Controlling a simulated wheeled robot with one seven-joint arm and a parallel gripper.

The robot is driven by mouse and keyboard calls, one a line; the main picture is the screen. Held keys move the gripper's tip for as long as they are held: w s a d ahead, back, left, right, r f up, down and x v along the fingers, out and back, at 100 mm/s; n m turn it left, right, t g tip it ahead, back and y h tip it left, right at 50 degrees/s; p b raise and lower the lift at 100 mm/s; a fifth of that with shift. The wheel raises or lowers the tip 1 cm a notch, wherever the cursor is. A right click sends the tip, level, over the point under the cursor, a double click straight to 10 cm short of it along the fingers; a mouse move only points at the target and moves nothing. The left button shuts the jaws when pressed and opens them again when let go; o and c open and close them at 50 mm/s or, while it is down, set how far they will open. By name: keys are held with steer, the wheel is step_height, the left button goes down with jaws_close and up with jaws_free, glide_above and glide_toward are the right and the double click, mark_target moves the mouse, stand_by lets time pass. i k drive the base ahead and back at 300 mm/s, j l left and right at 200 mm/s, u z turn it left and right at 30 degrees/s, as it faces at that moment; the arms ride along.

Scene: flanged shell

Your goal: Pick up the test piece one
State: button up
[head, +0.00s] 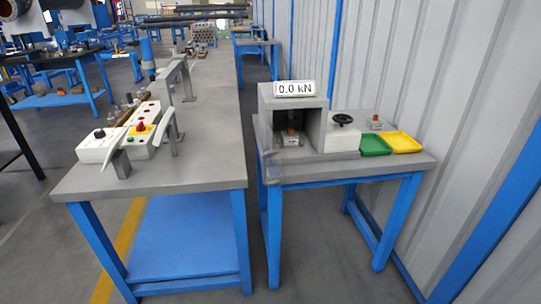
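Two small grey blocks with a reddish-brown part on top could be test pieces. One small block (291,139) sits inside the open front of the grey press frame (311,140), under its dark ram. The other small block (377,123) stands on the small table (310,171), behind the trays and right of the black handwheel (343,119). Any label on them is too small to read, so I cannot tell which is test piece one. My gripper is not in view.
The press display (294,89) reads 0.0 kN. A green tray (374,146) and a yellow tray (403,142) look empty at the small table's right. A long grey bench (205,150) with a control box (140,135) stands left. A corrugated wall closes the right side.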

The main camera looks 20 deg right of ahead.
mark_target(290, 137)
steer(key=i+z, duration=0.3)
steer(key=i, duration=0.2)
steer(key=i+j+z, duration=0.25)
steer(key=i, duration=0.25)
steer(key=i+j+z, duration=0.3)
steer(key=i, duration=0.15)
